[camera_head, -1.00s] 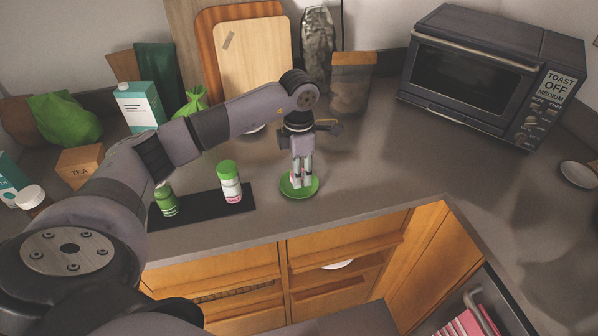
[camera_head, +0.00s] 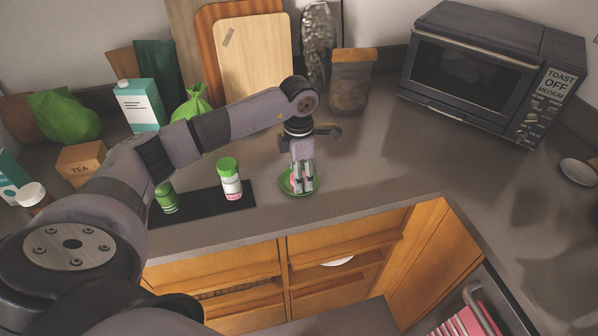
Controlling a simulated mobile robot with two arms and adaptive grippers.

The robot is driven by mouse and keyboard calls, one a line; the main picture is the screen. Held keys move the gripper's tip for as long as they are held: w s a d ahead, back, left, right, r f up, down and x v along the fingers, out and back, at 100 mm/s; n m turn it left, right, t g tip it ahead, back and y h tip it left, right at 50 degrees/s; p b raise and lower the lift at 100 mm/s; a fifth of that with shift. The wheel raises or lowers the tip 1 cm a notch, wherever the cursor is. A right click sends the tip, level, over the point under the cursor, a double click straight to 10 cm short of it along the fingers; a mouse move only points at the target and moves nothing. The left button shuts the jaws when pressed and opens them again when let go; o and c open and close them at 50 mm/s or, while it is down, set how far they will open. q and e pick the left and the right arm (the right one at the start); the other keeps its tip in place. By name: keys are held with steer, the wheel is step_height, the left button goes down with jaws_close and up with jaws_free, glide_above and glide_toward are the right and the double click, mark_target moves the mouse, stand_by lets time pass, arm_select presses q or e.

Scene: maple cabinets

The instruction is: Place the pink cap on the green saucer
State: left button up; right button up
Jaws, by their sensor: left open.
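The green saucer (camera_head: 312,189) lies on the counter near its front edge. My left gripper (camera_head: 301,190) points down over the saucer, its fingertips low and close to it. It is open. A bit of the pink cap (camera_head: 297,177) shows behind and between the fingers, low at the saucer; the fingers hide most of it. I cannot tell whether the cap touches the saucer or a finger. My right gripper is not in view.
A dark mat (camera_head: 201,208) to the left holds a green-lidded white jar (camera_head: 230,180) and a green jar (camera_head: 166,198). A toaster oven (camera_head: 470,75) stands at the back right. The counter right of the saucer is clear.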

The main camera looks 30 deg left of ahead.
arm_select(q)
steer(key=shift+r, duration=0.1)
steer(key=shift+r, duration=0.25)
step_height(320, 180, up, 12)
steer(key=b, duration=0.2)
steer(key=shift+f, duration=0.2)
stand_by(0.3)
